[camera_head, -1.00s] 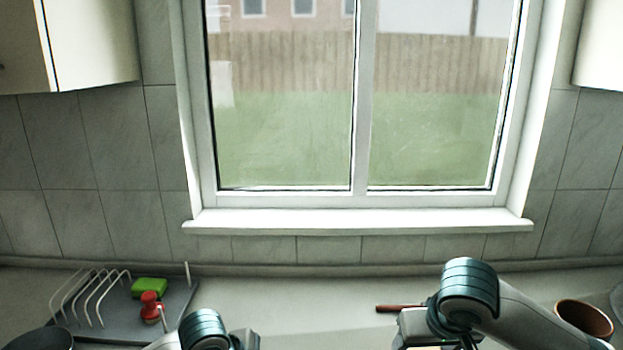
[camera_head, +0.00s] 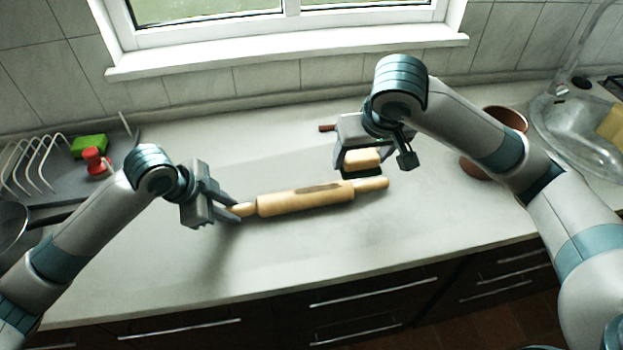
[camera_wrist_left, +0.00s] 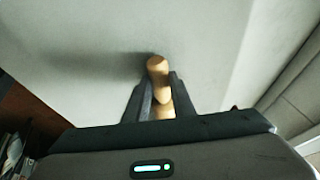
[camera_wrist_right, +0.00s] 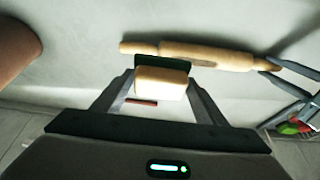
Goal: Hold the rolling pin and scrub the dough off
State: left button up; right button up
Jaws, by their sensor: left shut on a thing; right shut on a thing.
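The wooden rolling pin (camera_head: 300,200) lies across the middle of the counter, with a darker brownish dough patch (camera_head: 322,187) on its upper side. My left gripper (camera_head: 228,206) is shut on the pin's left handle; the handle end (camera_wrist_left: 158,66) shows between the fingers in the left wrist view. My right gripper (camera_head: 373,158) is shut on a brush-like tool (camera_head: 362,158) with a pale wooden block and a dark underside. The tool is behind the pin's right part. In the right wrist view the tool (camera_wrist_right: 160,82) sits close beside the pin (camera_wrist_right: 210,54); contact cannot be told.
A dish rack (camera_head: 35,165) with a green sponge (camera_head: 89,146) and a red-handled item (camera_head: 95,161) stands at left, near a dark pan (camera_head: 12,222). A brown pot (camera_head: 506,118) and the sink (camera_head: 580,130) are at right. The front counter is clear.

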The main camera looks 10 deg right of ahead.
send_near(317, 190)
jog(key=w+a+r, duration=0.3)
jog(key=a, duration=0.2)
jog(key=shift+w+a, duration=0.15)
jog(key=shift+w, duration=0.05)
dwell(0.6)
jog(key=shift+f, duration=0.1)
jog(key=shift+f, duration=2.7)
jog(key=shift+f, duration=1.5)
jog(key=shift+w+d+r, duration=0.1)
jog(key=shift+d, duration=2.45)
